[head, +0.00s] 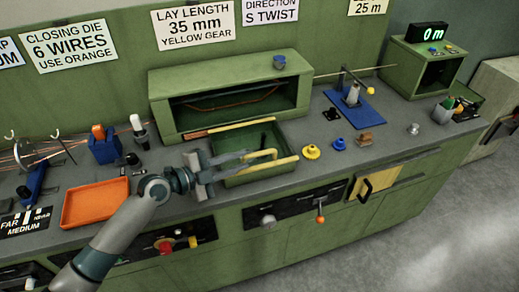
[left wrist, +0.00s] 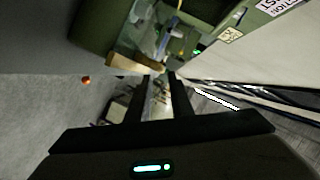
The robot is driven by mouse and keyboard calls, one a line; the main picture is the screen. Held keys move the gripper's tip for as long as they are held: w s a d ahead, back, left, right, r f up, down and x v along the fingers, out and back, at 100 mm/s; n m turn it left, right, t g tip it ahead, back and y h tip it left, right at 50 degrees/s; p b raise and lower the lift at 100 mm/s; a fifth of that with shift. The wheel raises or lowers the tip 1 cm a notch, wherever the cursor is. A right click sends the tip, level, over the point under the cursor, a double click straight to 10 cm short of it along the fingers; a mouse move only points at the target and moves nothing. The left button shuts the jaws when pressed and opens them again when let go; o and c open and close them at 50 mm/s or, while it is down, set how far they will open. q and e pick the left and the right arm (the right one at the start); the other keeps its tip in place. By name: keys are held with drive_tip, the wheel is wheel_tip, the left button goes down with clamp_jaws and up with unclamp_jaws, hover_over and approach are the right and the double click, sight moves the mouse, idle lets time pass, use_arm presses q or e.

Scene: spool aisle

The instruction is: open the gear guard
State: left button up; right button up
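What I take to be the gear guard (head: 284,137) is a green, box-like part at the front of the bench, below the open-fronted green housing (head: 230,75). A yellow edge runs along its back, and a yellow handle (head: 266,153) and yellow front bar lie at its front. My left gripper (head: 248,161) reaches in from the left, its fingers apart beside the handle. I cannot tell whether they touch it. In the left wrist view the two fingers (left wrist: 158,75) are apart, with a tan-yellow bar (left wrist: 128,62) by their tips. My right gripper is not in view.
An orange tray (head: 95,203) lies left of my arm. A blue holder (head: 104,149) stands behind it. Levers and knobs line the bench front.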

sight(254, 155)
use_arm(q)
drive_tip(key=p+x, duration=0.2)
drive_tip(key=x, duration=0.4)
drive_tip(key=shift+w+d, duration=0.25)
drive_tip(key=shift+d, duration=0.1)
drive_tip(key=shift+x, duration=0.75)
drive_tip(key=shift+f, duration=0.15)
clamp_jaws()
